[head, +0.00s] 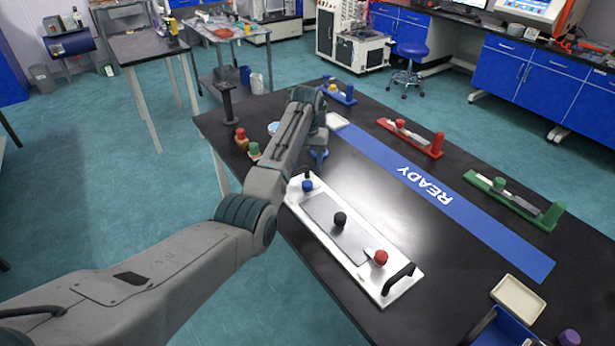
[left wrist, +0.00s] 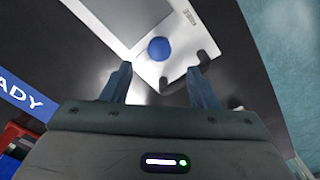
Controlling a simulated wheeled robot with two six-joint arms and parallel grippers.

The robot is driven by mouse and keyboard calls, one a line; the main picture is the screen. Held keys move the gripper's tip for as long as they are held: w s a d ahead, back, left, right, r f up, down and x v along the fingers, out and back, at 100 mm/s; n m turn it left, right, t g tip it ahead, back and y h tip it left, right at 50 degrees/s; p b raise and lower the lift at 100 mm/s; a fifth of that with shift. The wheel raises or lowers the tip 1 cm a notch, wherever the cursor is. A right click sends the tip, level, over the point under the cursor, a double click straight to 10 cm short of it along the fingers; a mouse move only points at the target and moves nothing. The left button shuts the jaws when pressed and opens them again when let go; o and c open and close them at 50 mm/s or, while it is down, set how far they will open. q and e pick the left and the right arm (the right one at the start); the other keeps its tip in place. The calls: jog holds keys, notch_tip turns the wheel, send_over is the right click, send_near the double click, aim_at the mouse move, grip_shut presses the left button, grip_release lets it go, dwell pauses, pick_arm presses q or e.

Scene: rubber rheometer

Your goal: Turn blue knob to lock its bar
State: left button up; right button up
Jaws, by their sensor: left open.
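The blue knob (head: 307,185) stands at the far left end of a white panel (head: 397,292). It also shows in the left wrist view (left wrist: 159,48), just beyond my fingertips. Its bar cannot be made out clearly. A black knob (head: 340,219) and a red knob (head: 381,257) stand farther along the panel. My left gripper (left wrist: 160,82) is open and empty, its two fingers spread apart with the knob showing centrally past the gap. In the head view, my left gripper (head: 318,150) is near the panel's far end, partly hidden by its arm.
A black handle (head: 398,277) rises at the panel's near end; another (left wrist: 190,72) is beside the blue knob. A blue READY strip (head: 480,215) crosses the black table. Red (head: 412,138) and green (head: 515,200) fixtures stand beyond it. A tray (head: 519,298) lies front right.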

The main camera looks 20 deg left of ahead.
aim_at(307, 183)
pick_arm(q)
notch_tip(307, 183, down, 4)
jog(key=shift+w+r, duration=0.1)
notch_tip(307, 183, down, 4)
jog(key=shift+r+p, duration=0.25)
jog(key=shift+p, duration=0.15)
jog(key=shift+w+f, duration=0.1)
jog(key=shift+f, duration=0.05)
jog(key=shift+c, duration=1.1)
jog(key=c, duration=0.8)
pick_arm(e)
jog(key=shift+w+r, duration=0.1)
jog(key=shift+r, duration=0.4)
